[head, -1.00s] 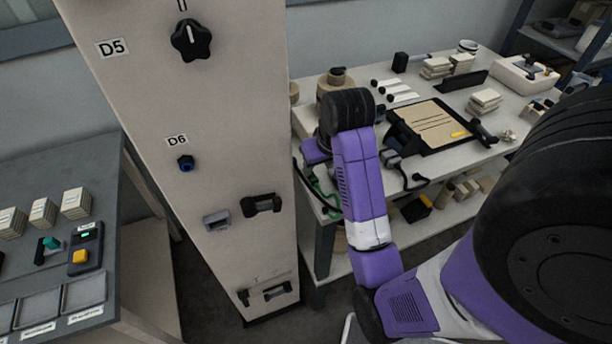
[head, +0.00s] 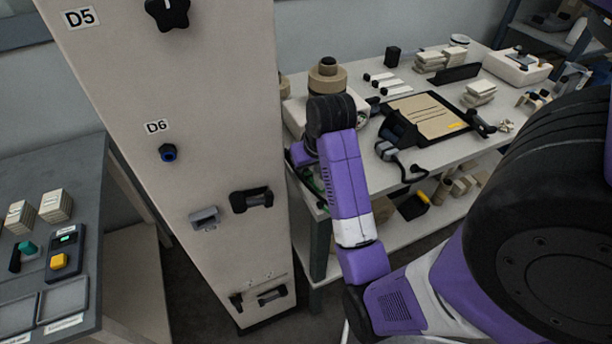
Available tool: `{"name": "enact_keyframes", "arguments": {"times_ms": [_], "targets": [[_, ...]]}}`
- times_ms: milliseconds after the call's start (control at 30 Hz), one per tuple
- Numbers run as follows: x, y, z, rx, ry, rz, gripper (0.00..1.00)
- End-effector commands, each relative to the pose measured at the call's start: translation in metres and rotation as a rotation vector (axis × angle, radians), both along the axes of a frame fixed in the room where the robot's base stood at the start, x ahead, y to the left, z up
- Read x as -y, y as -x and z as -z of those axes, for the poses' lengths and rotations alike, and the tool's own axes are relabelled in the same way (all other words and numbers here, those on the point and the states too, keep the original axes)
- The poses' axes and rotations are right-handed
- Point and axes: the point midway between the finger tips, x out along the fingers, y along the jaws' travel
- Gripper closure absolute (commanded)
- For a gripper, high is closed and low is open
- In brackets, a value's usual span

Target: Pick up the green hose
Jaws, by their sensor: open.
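A small strip of green (head: 313,182), which looks like the green hose, shows at the left end of the white workbench (head: 458,132), just left of my purple forearm. Most of it is hidden behind my arm. My gripper (head: 301,158) is at the same end of the bench, beyond my forearm. Only a bit of its purple and black body shows, and its fingertips are hidden. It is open. I cannot tell how far it is from the green strip or whether they touch.
A tall beige cabinet (head: 190,110) with knobs and handles stands close left of my arm. The bench holds a black clipboard-like tray (head: 392,131), a tan roll (head: 327,76) and stacked pale blocks (head: 479,92). A grey desk (head: 60,165) is at the far left.

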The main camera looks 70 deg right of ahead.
Motion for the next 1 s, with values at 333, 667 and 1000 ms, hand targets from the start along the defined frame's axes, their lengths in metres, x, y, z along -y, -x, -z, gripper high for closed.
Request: {"name": "enact_keyframes", "arguments": {"times_ms": [333,667,1000], "targets": [[0.0006,-0.0009,0.0023,0.000,0.000,0.000,0.76],[0.0007,-0.0009,0.0021,0.000,0.000,0.000,1.00],[0.0036,0.0011,-0.0046,0.003,0.002,0.002,1.00]]}}
